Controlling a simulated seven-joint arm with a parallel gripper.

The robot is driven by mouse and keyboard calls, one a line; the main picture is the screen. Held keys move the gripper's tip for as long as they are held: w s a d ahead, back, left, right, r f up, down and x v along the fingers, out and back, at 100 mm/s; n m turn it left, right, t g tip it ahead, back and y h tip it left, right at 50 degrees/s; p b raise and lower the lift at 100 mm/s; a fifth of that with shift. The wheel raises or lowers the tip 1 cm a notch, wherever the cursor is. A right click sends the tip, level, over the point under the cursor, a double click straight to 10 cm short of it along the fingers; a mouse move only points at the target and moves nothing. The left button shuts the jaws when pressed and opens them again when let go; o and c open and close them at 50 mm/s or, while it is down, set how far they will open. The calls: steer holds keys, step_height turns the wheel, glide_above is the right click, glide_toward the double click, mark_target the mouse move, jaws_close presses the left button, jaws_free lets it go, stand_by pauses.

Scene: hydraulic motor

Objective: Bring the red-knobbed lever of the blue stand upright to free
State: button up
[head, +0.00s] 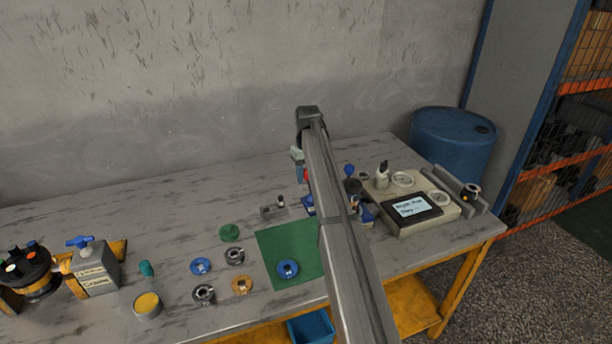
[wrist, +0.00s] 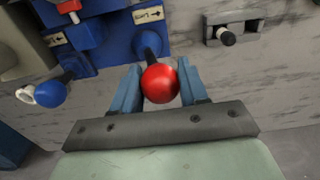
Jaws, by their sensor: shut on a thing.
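The red knob (wrist: 160,83) of the lever sits between the two blue-grey fingers of my gripper (wrist: 161,92) in the wrist view. The fingers are shut on it. Its dark stem runs up to the blue stand (wrist: 100,38) behind it. A label reading "Lock" with an arrow (wrist: 149,14) is on the stand near the stem. In the head view the blue stand (head: 308,206) is mostly hidden behind my arm, with a bit of red (head: 305,175) showing at the arm's left edge. The lever's exact tilt is hard to tell.
A blue-knobbed lever (wrist: 50,94) stands left of my gripper in the wrist view. A small grey block with a pin (head: 273,211) is left of the stand. A green mat (head: 275,250) and several discs lie in front. A tray with a display (head: 411,209) is at right.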

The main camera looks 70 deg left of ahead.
steer(key=shift+w+r, duration=0.1)
steer(key=shift+w, duration=1.3)
stand_by(0.3)
steer(key=o, duration=0.7)
steer(key=shift+r, duration=0.15)
step_height(320, 180, up, 6)
steer(key=shift+f, duration=0.1)
stand_by(0.6)
